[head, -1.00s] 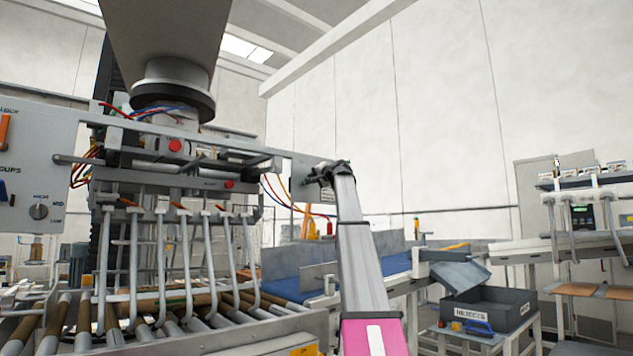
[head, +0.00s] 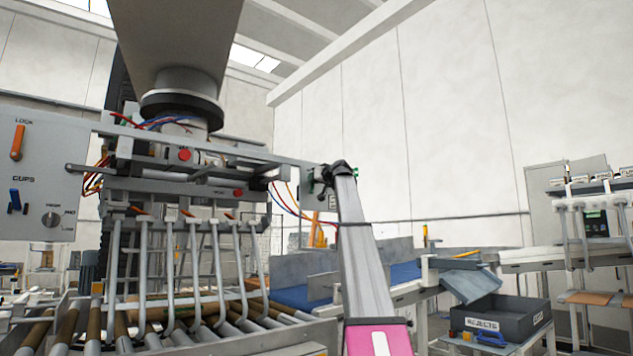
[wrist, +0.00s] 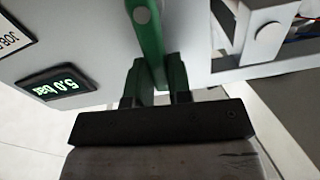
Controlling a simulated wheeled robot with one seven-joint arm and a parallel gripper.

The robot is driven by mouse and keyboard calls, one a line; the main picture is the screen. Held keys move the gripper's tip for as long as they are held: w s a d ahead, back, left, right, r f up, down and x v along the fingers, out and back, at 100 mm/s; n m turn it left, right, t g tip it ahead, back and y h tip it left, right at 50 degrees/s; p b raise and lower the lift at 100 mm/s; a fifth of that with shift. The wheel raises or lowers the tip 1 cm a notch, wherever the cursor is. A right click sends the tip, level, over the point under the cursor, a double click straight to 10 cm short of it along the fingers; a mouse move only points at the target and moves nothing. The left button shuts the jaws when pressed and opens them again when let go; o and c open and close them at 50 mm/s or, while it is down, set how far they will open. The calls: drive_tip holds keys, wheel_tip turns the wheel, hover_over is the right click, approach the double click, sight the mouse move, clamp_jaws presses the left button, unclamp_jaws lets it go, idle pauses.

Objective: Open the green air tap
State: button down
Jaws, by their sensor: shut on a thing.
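The green air tap's handle (wrist: 148,40) shows in the wrist view as a flat green lever with a round bolt, in front of a light grey panel. My gripper (wrist: 157,85) has its two fingers on either side of the handle's lower end and is shut on it. A small display reading 5.0 bar (wrist: 60,86) sits on the panel to the left. In the head view my gripper (head: 337,170) is at the right end of the palletizer head's beam, where my own arm mostly hides the tap.
A grey panel (head: 75,165) with LOCK and CUPS levers and a knob stands at left. Curved metal tines (head: 170,265) hang over rollers. Red and blue hoses (head: 288,212) hang near my arm. A REJECTS crate (head: 520,318) stands lower right.

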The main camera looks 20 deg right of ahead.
drive_tip(key=shift+s+a+n, duration=0.15)
drive_tip(key=shift+a+n, duration=0.15)
drive_tip(key=shift+n, duration=0.4)
drive_tip(key=shift+f, duration=0.1)
drive_tip(key=c, duration=1)
unclamp_jaws()
drive_tip(key=shift+c, duration=0.2)
drive_tip(key=v, duration=1)
drive_tip(key=shift+s, duration=0.4)
drive_tip(key=shift+d, duration=0.15)
